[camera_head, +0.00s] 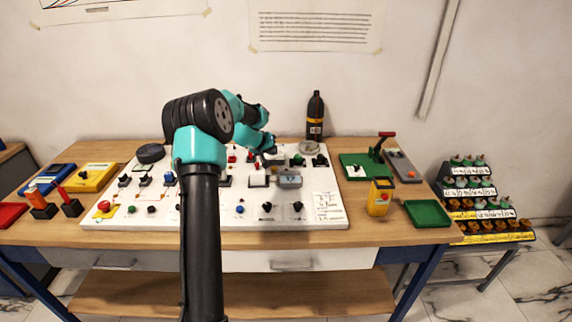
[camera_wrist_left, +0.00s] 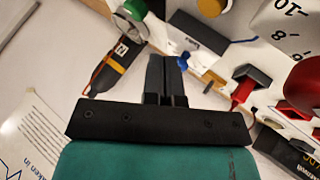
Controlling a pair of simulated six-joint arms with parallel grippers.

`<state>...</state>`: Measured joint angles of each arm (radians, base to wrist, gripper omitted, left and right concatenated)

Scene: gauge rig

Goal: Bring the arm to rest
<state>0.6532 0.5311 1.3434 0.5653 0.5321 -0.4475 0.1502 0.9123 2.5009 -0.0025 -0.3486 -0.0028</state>
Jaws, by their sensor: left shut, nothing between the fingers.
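My left arm, black and teal, reaches up from the bottom of the head view and bends right over the white panel (camera_head: 165,218). Its gripper (camera_head: 272,148) is over the back middle of the panel, partly hidden by my own wrist. In the left wrist view the two dark fingers of the gripper (camera_wrist_left: 164,64) are together, with nothing between them. My right gripper is in neither view.
The panel carries several knobs, switches and buttons. A dark bottle (camera_head: 315,117) with an orange band stands behind it. A green tray (camera_head: 428,213) and a yellow box (camera_head: 380,197) are at the right. Yellow (camera_head: 90,177) and red (camera_head: 12,213) items are at the left.

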